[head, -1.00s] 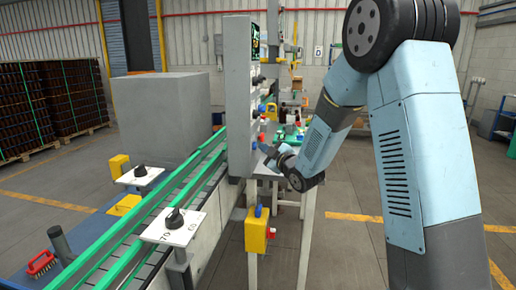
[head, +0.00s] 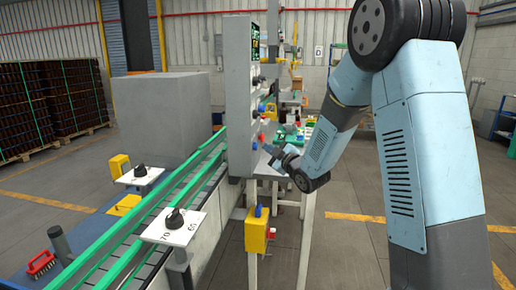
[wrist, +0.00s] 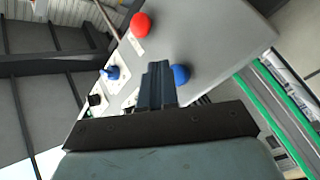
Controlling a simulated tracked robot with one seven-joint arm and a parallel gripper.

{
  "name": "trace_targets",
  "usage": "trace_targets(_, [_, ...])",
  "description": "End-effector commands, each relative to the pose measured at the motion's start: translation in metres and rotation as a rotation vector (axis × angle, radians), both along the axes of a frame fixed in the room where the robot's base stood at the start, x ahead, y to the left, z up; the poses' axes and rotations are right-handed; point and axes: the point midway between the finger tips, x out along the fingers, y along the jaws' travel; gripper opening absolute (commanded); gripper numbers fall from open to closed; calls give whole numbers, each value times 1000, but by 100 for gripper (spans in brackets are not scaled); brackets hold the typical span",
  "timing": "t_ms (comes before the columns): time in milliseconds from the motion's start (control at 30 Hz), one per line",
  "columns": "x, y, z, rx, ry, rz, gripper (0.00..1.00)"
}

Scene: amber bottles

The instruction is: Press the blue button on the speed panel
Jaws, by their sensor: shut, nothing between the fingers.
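The speed panel is a tall grey housing (head: 238,95) beside the conveyor, seen edge-on in the head view. In the wrist view its pale face (wrist: 215,35) is tilted. A round blue button (wrist: 181,74) is on that face, just right of my fingertips. A red button (wrist: 141,23) lies above and left of it. My gripper (wrist: 157,70) is shut and empty, pointing at the panel. In the head view my gripper (head: 268,149) is just right of the panel's lower part, with a small gap.
A blue switch (wrist: 112,72) and a black knob (wrist: 95,100) are also on the panel face. The green-railed conveyor (head: 150,213) runs left of the panel. Open floor lies to the right.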

Motion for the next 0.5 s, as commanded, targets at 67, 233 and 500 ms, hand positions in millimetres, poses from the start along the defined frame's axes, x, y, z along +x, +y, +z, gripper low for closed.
trace_targets(67, [0, 0, 0, 0, 0, 0, 0])
trace_targets(233, [0, 0, 0, 0, -1, -1, 0])
trace_targets(500, [-3, -18, 0, -1, -2, -2, 0])
